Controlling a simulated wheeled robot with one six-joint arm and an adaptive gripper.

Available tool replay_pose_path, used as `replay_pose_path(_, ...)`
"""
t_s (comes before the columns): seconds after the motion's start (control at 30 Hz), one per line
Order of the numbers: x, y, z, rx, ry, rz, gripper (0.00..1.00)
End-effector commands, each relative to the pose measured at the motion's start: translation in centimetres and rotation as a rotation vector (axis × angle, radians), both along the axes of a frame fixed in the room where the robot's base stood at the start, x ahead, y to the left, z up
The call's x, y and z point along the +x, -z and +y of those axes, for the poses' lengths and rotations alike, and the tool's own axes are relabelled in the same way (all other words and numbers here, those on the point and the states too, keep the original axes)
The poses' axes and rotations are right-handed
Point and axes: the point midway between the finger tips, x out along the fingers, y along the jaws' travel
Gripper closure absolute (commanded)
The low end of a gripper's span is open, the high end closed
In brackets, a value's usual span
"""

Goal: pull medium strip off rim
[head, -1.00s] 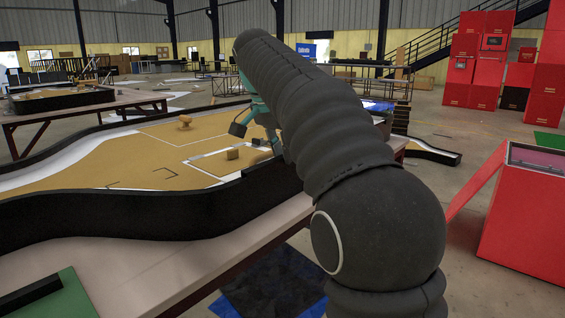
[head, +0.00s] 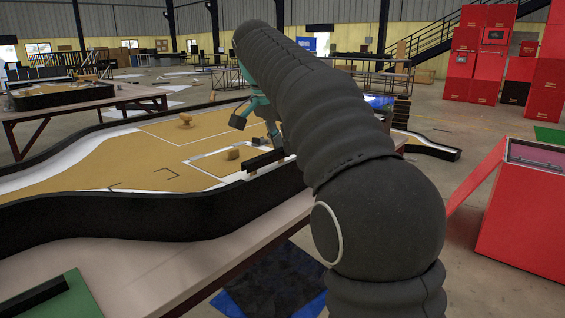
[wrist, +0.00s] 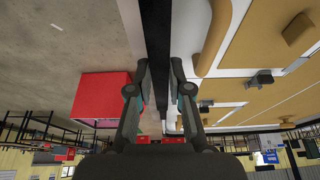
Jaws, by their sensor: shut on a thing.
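The medium strip is a short, straight black piece (head: 265,159) at the near right part of the tan field, just inside the black rim (head: 150,218), with a pale gap between them in the head view. My gripper (wrist: 159,72) has its fingers on both sides of a long black band in the wrist view and is shut on the strip. In the head view, its teal and dark parts show behind my dark arm, above the strip. My arm hides the strip's right end and the grip itself.
Two small tan blocks, one farther back (head: 185,121) and one near the strip (head: 232,154), sit on the field (head: 95,165). A green panel (head: 75,303) with a black bar lies at lower left.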

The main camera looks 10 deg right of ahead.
Motion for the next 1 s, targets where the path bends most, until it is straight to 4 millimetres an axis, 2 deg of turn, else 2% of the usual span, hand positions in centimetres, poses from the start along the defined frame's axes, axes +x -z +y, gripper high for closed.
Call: replay_pose_path(1.0,0.0,-4.2,0.0,-0.001,0.0,-0.001,1.0)
